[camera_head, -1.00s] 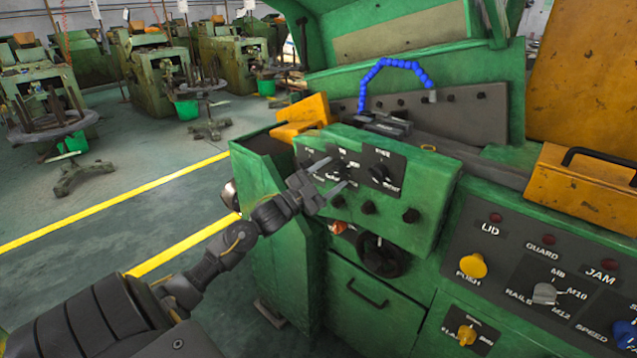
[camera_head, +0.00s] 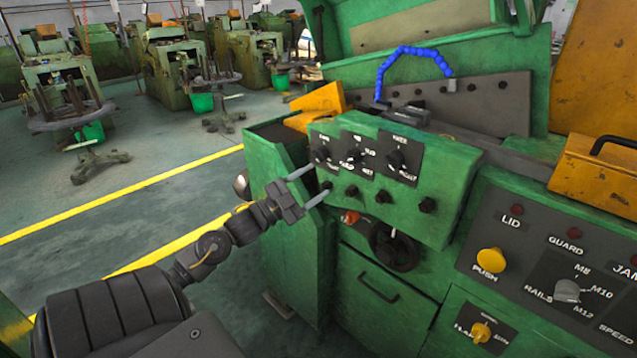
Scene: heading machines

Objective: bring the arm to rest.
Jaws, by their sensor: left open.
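My left arm (camera_head: 212,245) comes in from the lower left and reaches toward the green heading machine (camera_head: 440,212). My left gripper (camera_head: 312,185) is open, with its two grey fingers spread and nothing between them. It is at the left end of the small control panel (camera_head: 375,160) with black knobs. The fingertips overlap the panel's left edge in the picture; I cannot tell whether they touch it. My right gripper does not show.
A larger panel (camera_head: 530,235) with a yellow push button (camera_head: 490,261) and a grey selector (camera_head: 566,291) is at the right. A black handwheel (camera_head: 394,247) sits below the small panel. Clear floor with yellow lines (camera_head: 120,192) lies left; other machines stand behind.

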